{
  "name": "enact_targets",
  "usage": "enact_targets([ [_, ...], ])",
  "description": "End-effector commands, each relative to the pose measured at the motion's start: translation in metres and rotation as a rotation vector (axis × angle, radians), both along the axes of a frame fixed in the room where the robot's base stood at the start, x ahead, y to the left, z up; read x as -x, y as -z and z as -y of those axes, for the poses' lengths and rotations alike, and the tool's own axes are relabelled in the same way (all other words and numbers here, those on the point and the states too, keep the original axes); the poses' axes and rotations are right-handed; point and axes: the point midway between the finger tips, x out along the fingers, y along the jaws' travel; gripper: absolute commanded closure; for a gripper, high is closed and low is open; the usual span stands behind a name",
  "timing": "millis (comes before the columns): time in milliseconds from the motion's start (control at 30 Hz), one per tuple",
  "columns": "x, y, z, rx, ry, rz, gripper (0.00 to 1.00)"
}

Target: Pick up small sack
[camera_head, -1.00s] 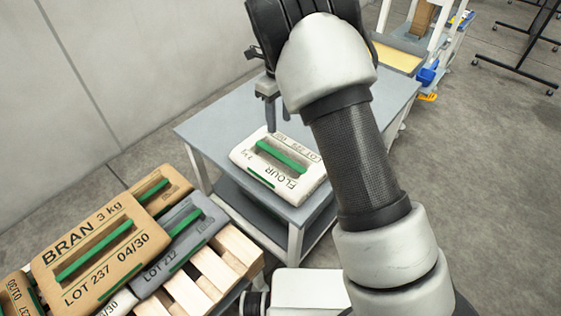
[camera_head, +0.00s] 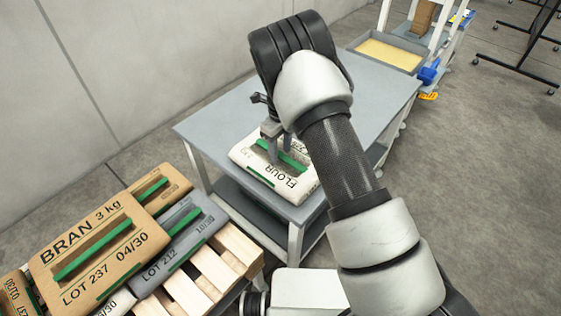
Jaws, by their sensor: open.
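A small white sack (camera_head: 252,172) labelled FLOUR, with a green handle strip across its top, lies flat on the near end of the grey table. My gripper (camera_head: 278,155) points down over the sack, with its fingers apart at the green handle. The fingertips overlap the handle in the picture; I cannot tell whether they touch it. My wrist and forearm hide the sack's far right part.
A wooden pallet (camera_head: 232,247) at lower left bears a brown BRAN sack (camera_head: 132,232), a grey sack (camera_head: 160,252) and other sacks. The grey table (camera_head: 225,120) is bare beyond the flour sack. A tray with yellow contents (camera_head: 388,54) stands at the far end.

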Motion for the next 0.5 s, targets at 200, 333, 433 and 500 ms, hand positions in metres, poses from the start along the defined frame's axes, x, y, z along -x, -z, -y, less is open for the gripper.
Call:
enact_targets([
  [200, -0.0004, 0.0077, 0.0, 0.0, 0.001, 0.001, 0.58],
  [333, -0.0003, 0.0075, 0.0, 0.0, 0.0, 0.001, 0.61],
  [433, -0.0002, 0.0075, -0.0001, -0.001, 0.0, 0.001, 0.78],
  [500, -0.0001, 0.0074, 0.0, 0.0, 0.0, 0.001, 0.9],
])
